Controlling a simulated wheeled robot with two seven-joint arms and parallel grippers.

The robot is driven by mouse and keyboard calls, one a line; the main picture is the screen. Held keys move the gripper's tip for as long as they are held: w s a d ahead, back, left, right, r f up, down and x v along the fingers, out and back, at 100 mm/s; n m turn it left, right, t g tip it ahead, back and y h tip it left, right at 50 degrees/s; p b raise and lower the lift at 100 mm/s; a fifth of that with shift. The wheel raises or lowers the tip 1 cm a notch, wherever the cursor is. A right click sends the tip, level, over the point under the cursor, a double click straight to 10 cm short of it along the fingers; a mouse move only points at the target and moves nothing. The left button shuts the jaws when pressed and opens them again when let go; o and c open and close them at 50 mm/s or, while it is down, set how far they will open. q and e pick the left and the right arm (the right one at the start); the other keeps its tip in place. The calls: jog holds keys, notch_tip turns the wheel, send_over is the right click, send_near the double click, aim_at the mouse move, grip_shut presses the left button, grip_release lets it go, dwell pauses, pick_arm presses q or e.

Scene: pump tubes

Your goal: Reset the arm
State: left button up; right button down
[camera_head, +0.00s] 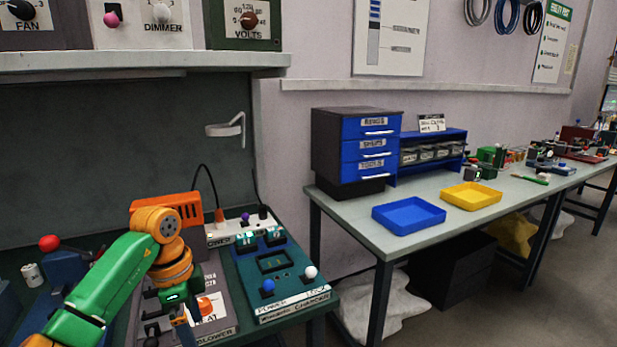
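My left arm, green with orange joints, comes in from the lower left. It reaches over the teal-topped bench at the left. My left gripper (181,322) points down at the bottom edge of the view, over the grey blower panel (218,322). Its fingertips are cut off or hidden, so I cannot tell whether it is open or holds anything. My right arm and gripper are not in view.
Beside the gripper is a teal power panel (282,292) with blue and white knobs. A red-knobbed device (62,262) stands at the left. A shelf (150,60) hangs above. The right-hand table (350,232) holds blue (408,226) and yellow (471,205) trays.

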pick_arm(q)
jog(key=w+d+f+t+h, duration=0.3)
jog(key=d+f+t+h, duration=0.4)
jog(key=d+f+h, duration=0.9)
jog(key=s+a+f+n+t+y, duration=0.1)
jog(key=s+a+f+n+y, duration=0.3)
jog(key=f, duration=0.3)
jog(key=s+a+f+n+t+y, duration=0.1)
jog(key=s+a+f+n+y, duration=0.15)
jog(key=s+f+y, duration=0.35)
jog(key=s+a+f+n+y, duration=0.2)
jog(key=a+f+n+y, duration=0.15)
jog(key=f, duration=0.45)
jog(key=s+a+f+g+y, duration=0.1)
jog(key=s+f+g, duration=0.1)
jog(key=s, duration=0.7)
jog(key=s+a+f+n+g+y, duration=0.1)
jog(key=s+a+f+g, duration=0.1)
jog(key=s, duration=0.7)
jog(key=s+a+f+g+y, duration=0.1)
jog(key=s+f+g, duration=0.3)
jog(key=s, duration=0.5)
notch_tip(320, 180, down, 2)
jog(key=shift+s+a+f+n+p, duration=0.1)
jog(key=shift+s+a+n+p, duration=0.2)
jog(key=shift+y, duration=0.25)
